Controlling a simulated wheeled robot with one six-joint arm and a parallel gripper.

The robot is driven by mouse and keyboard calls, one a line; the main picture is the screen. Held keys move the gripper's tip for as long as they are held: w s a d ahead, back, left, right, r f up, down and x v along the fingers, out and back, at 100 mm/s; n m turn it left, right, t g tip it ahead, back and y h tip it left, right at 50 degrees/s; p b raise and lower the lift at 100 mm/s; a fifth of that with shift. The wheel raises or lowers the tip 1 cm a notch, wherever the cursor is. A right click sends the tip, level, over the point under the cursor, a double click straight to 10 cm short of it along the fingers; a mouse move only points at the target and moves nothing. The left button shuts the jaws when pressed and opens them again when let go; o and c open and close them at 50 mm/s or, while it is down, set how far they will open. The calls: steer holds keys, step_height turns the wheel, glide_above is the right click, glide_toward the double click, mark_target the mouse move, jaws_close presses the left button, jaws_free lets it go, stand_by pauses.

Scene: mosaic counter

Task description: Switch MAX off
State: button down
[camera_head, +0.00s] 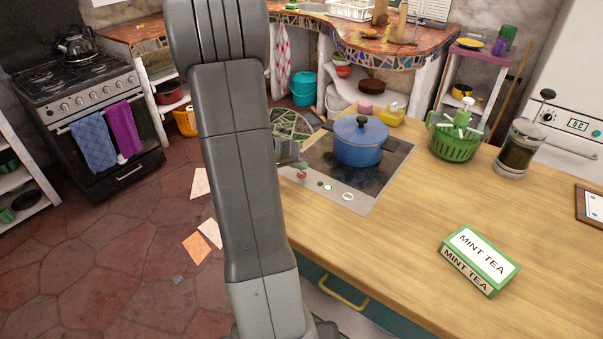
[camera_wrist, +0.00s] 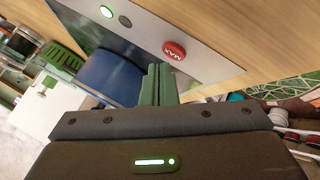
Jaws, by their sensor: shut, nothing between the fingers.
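The red round MAX button (camera_wrist: 174,50) sits on the grey control strip of the hob in the wrist view, its white lettering tilted. In the head view it is a small red spot (camera_head: 302,176) at the strip's left end. I cannot tell from its look whether it is on. My gripper (camera_wrist: 158,70) is shut and empty, its green fingers pointing toward the strip just below and left of MAX in the wrist view. I cannot tell whether they touch anything. In the head view my arm hides most of the gripper.
A green-lit button (camera_wrist: 105,11) and a dark button (camera_wrist: 125,21) share the strip (camera_wrist: 145,40). A blue lidded pot (camera_head: 358,142) stands on the hob.

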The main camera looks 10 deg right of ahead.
mark_target(298, 175)
steer(key=shift+f+b, duration=0.6)
steer(key=shift+b, duration=0.7)
stand_by(0.5)
steer(key=shift+r, duration=0.6)
steer(key=shift+r+p, duration=1.05)
steer(key=shift+r, duration=1.95)
